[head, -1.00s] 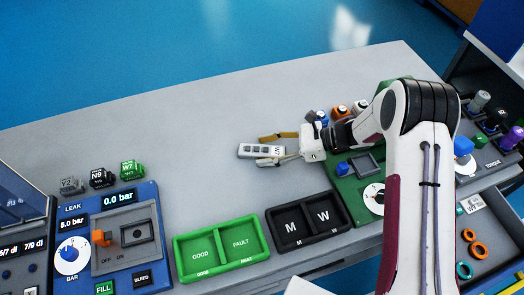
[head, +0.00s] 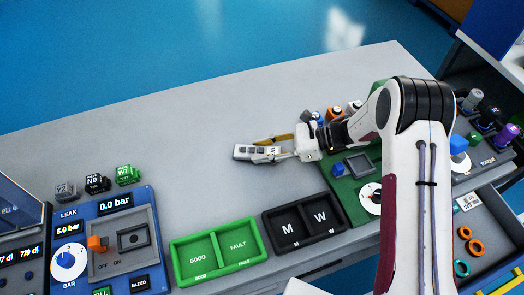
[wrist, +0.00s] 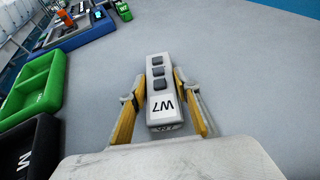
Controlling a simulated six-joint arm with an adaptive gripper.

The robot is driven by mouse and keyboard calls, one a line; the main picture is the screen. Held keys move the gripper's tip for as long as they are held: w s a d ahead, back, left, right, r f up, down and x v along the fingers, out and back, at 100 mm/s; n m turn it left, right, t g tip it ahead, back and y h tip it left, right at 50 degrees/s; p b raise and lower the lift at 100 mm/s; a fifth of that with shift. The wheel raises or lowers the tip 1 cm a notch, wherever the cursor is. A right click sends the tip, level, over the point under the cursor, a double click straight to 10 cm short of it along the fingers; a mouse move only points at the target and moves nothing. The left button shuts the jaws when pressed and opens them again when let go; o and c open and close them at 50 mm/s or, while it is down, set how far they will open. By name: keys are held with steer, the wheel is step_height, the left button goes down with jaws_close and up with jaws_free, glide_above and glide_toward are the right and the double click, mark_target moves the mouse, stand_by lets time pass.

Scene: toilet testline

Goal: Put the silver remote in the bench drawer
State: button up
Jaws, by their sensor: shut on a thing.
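The silver remote (head: 243,152) is a small grey bar with dark square buttons and a white label reading W7. It is at the middle of the bench, and its near end points toward me in the wrist view (wrist: 159,92). My gripper (head: 277,149) is shut on it, with one yellow-padded finger along each side (wrist: 160,112). I cannot tell whether the remote is still touching the bench top. The bench drawer (head: 487,218) stands open at the lower right, with orange rings and a teal ring inside; part of it is cut off by the frame.
A black M/W tray (head: 305,222) and a green GOOD/FAULT tray (head: 215,247) lie along the front edge. A blue leak panel (head: 143,200) is at left. A green panel (head: 345,205) lies beneath my arm. The back left of the bench (head: 160,130) is clear.

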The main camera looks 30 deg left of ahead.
mark_target(263, 151)
steer(key=shift+r, duration=4.7)
